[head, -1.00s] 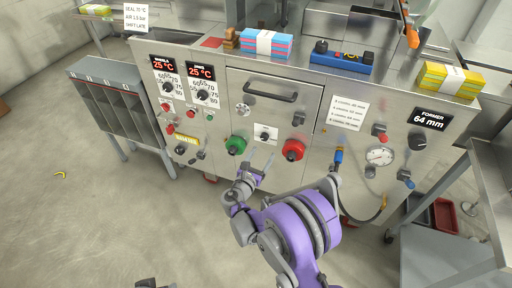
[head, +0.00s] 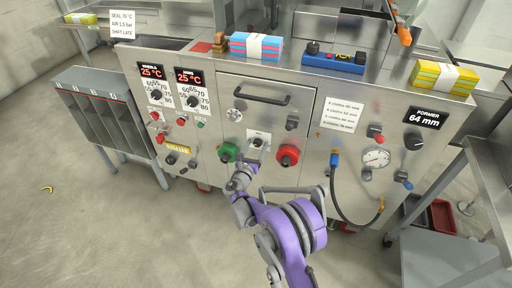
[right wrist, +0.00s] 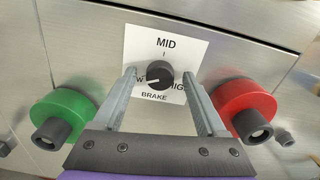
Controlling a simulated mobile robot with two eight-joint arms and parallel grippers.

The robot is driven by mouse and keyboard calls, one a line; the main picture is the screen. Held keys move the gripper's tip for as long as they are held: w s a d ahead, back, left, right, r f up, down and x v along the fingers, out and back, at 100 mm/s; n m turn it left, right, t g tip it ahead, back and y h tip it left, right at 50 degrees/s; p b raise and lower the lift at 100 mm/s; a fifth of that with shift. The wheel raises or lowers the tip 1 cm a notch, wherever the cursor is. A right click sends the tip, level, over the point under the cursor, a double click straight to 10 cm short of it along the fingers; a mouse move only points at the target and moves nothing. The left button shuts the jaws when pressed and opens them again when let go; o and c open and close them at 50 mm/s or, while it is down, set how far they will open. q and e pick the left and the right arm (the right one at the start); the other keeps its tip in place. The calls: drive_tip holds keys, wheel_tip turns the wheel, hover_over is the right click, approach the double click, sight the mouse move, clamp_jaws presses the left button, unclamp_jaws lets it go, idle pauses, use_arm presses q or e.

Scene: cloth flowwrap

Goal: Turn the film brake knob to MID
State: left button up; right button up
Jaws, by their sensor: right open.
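The film brake knob (right wrist: 159,74) is a small round black knob on a white plate (right wrist: 190,48) marked MID at the top, BRAKE below, and partly hidden words at left and right. Its white pointer mark points to the lower left, toward the left-hand word. In the head view the knob (head: 258,142) sits between a green and a red knob. My right gripper (head: 254,154) is open in front of the plate. In the right wrist view its fingers (right wrist: 159,77) stand apart, one on each side of the knob; contact is not visible. My left gripper is not in view.
The green knob (right wrist: 62,115) and red knob (right wrist: 245,106) stick out close on either side of my right fingers. A drawer handle (head: 262,95) lies above. A hose (head: 345,200) hangs to the right.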

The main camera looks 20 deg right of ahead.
drive_tip(key=shift+w, duration=0.1)
clamp_jaws()
idle(0.4)
drive_tip(key=shift+m, duration=0.5)
drive_tip(key=m, duration=0.4)
drive_tip(key=shift+m, duration=0.4)
drive_tip(key=m, duration=1.1)
drive_tip(key=shift+m, duration=0.4)
drive_tip(key=m, duration=0.5)
drive_tip(key=shift+p, duration=0.3)
drive_tip(key=shift+m, duration=0.3)
